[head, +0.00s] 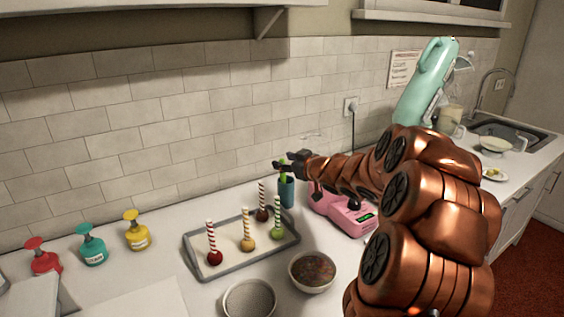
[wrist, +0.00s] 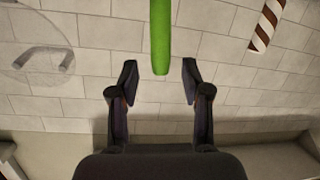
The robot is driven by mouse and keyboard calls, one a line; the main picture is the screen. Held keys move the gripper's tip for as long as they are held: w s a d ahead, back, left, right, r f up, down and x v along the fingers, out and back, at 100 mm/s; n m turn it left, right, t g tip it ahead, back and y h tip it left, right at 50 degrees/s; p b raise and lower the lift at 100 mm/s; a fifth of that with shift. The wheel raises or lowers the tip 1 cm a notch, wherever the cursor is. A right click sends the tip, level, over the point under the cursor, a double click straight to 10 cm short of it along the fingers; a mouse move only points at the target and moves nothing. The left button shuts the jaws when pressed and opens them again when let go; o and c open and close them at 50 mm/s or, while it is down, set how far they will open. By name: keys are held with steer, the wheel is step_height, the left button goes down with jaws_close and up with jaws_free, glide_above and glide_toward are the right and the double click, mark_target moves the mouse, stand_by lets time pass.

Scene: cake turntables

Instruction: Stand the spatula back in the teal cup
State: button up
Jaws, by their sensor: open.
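The teal cup (head: 287,194) stands on the counter by the back wall, behind the tray. A bit of the green spatula (head: 283,179) shows at the cup's rim and looks to stand in it; its lower part is hidden. In the wrist view the spatula's green handle (wrist: 160,35) comes in from the top edge, with its end between the fingertips and clear of both. My gripper (head: 284,164) is right above the cup, with fingers spread and nothing held; the spread fingers also show in the wrist view (wrist: 160,82).
A grey-rimmed tray (head: 222,271) with several striped-stick pops stands left of the cup. A pink device (head: 346,216) is close on the right. Bowls (head: 312,272) are in front; pump bottles (head: 92,246) stand at left. A tiled wall (head: 190,140) is behind.

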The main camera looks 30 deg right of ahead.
steer(key=v, duration=1)
steer(key=shift+w, duration=0.1)
stand_by(0.7)
